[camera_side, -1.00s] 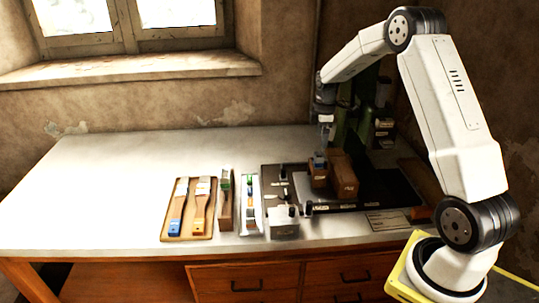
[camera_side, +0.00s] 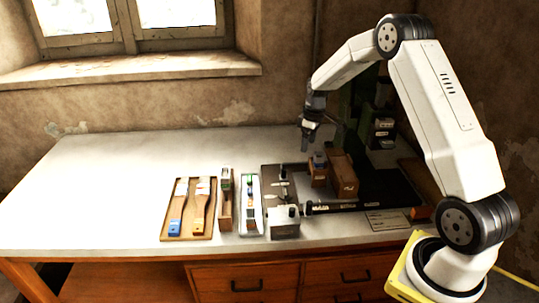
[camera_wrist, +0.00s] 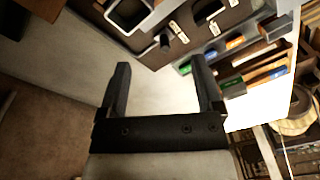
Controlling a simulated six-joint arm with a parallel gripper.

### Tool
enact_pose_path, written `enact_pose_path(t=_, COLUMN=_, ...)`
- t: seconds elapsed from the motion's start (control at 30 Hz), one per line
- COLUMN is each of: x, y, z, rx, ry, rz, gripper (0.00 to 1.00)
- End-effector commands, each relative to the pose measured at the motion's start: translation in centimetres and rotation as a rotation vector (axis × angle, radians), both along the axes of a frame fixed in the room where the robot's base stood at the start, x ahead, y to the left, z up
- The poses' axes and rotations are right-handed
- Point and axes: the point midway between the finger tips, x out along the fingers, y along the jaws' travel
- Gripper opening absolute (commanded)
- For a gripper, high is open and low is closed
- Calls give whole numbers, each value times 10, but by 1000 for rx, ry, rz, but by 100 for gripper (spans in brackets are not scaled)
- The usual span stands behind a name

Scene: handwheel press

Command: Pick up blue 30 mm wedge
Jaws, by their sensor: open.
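In the wrist view a small blue-marked piece (camera_wrist: 212,55) sits in a pale narrow rack (camera_wrist: 205,50), between a green and an orange one. It looks like the blue wedge, but its size cannot be read. In the side view the rack (camera_side: 250,228) stands on the table, left of the dark press base, and its pieces are too small to tell apart surely. My gripper (camera_side: 306,146) is open and empty, raised above the table, behind and to the right of the rack. Its two fingers (camera_wrist: 160,62) are apart with nothing between them in the wrist view.
A brown block with a grey-blue top (camera_side: 319,172) and a larger brown block (camera_side: 342,176) stand on the dark press base (camera_side: 385,188). A tray (camera_side: 165,232) with two brushes and a wooden holder (camera_side: 226,210) are on the left. The table's left side is clear.

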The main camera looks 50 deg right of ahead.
Motion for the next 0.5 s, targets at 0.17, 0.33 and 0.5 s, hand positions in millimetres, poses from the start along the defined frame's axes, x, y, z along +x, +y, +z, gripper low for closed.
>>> enact_pose_path(t=0.17, x=13, y=13, z=-11, rx=46, ry=-5, rz=-261, gripper=84)
enact_pose_path(t=0.33, x=24, y=26, z=-20, rx=97, ry=-3, rz=-513, gripper=84)
enact_pose_path(t=0.5, x=35, y=39, z=-29, rx=150, ry=10, rz=-767, gripper=84)
